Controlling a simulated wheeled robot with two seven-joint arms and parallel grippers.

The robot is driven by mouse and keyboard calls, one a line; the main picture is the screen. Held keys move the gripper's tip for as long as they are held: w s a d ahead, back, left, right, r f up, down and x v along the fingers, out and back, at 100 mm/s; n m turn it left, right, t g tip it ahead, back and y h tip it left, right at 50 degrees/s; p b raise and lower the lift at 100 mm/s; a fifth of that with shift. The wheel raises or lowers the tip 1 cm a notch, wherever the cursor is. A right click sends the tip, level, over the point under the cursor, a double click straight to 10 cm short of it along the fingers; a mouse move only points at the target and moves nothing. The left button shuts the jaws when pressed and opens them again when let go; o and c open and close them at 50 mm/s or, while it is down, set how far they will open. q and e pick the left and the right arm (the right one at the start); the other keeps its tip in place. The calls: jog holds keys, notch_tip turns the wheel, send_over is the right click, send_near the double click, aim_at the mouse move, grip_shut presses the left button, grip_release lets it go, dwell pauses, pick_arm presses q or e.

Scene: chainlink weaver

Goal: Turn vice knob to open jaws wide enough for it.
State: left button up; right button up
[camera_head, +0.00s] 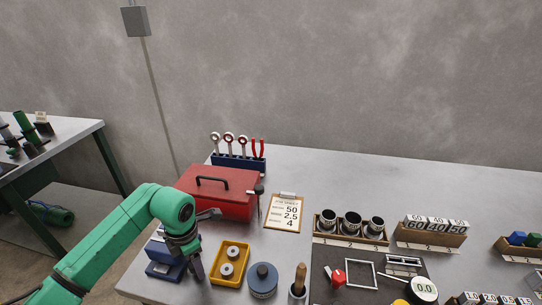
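A blue block-like thing (160,268), which looks like the vice, sits at the front left corner of the grey table. My green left arm reaches over it from the left and hides part of it. My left gripper (197,268) points down at the right side of the blue thing, close to it. The vice's knob and jaw gap cannot be made out behind the arm. Whether the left gripper's fingers are open or shut does not show clearly. My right gripper is not in view.
A red toolbox (233,203) stands behind the arm, with a blue tool rack (238,162) behind it. A yellow tray (239,247) and a round blue-grey spool (263,278) lie just right of the gripper. A clipboard (284,212) and a dark mat (320,262) lie further right.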

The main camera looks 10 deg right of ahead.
pick_arm(q)
jog(key=m+p, duration=0.3)
jog(key=m, duration=0.2)
jog(key=m+p, duration=0.2)
jog(key=m, duration=0.1)
jog(key=shift+s+r+p, duration=0.15)
jog(key=shift+r+p, duration=0.15)
jog(key=shift+r, duration=0.1)
jog(key=shift+w+a+r+m+b, duration=0.1)
jog(key=shift+w+r+m+b, duration=0.15)
jog(key=shift+m+b, duration=0.2)
notch_tip(320, 180, up, 13)
jog(key=b, duration=0.3)
jog(key=s+d+r+t+h, duration=0.15)
jog(key=d+h, duration=0.25)
jog(key=d, duration=0.4)
jog(key=s+d+r+g+h, duration=0.1)
jog(key=s+d+h, duration=0.1)
jog(key=d+h, duration=0.4)
jog(key=d+r+n+t+h, duration=0.2)
jog(key=d+r+n+h, duration=0.1)
jog(key=r, duration=0.3)
jog(key=d+r+n+t+h, duration=0.2)
jog(key=r+n+h, duration=0.2)
jog(key=r, duration=0.3)
jog(key=shift+s+d+r+h, duration=0.15)
jog(key=shift+d+h, duration=0.25)
jog(key=shift+h, duration=0.1)
